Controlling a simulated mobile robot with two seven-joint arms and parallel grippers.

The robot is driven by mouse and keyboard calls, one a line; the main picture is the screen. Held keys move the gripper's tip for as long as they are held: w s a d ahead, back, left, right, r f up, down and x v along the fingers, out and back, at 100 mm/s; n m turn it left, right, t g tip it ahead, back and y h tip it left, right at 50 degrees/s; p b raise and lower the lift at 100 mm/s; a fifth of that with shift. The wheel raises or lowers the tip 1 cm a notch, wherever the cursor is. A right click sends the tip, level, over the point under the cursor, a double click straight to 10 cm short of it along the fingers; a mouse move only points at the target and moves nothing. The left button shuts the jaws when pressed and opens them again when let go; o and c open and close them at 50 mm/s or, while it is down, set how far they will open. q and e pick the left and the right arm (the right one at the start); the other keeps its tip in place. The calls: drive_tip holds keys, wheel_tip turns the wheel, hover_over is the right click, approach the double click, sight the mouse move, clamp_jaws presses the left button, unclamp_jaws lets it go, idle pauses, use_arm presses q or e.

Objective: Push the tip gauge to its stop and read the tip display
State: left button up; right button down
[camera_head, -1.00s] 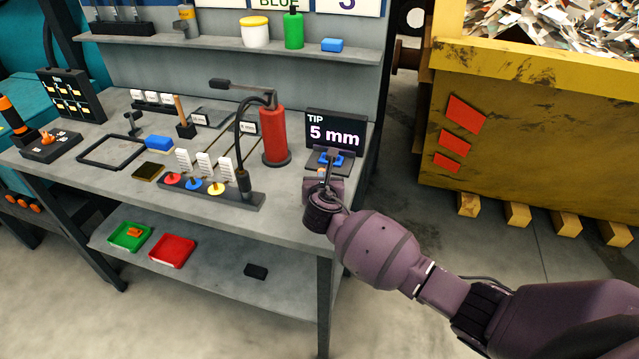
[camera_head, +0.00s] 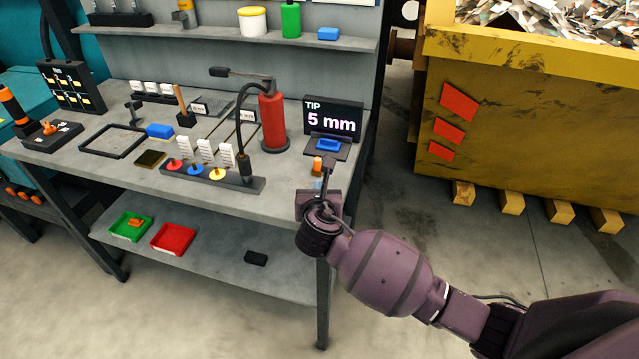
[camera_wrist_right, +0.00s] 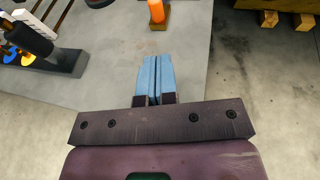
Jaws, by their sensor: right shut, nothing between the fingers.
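The tip display (camera_head: 333,118) is a black panel at the back right of the bench and reads "TIP 5 mm". In front of it is the tip gauge, with a blue block (camera_head: 328,145) on a dark plate. My right gripper (camera_head: 322,184) is at the bench's front right edge, short of the orange piece. Its blue fingers (camera_wrist_right: 157,75) are shut together and empty. My left gripper is out of view.
A black strip (camera_head: 215,178) with red, blue and yellow knobs lies left of my gripper. A red cylinder (camera_head: 272,122) with a black hose stands behind it. A yellow bin (camera_head: 520,125) is on the right, with open floor before it.

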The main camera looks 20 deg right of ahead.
drive_tip(key=shift+s+a+r, duration=0.1)
drive_tip(key=shift+s+a, duration=0.05)
drive_tip(key=shift+s, duration=0.3)
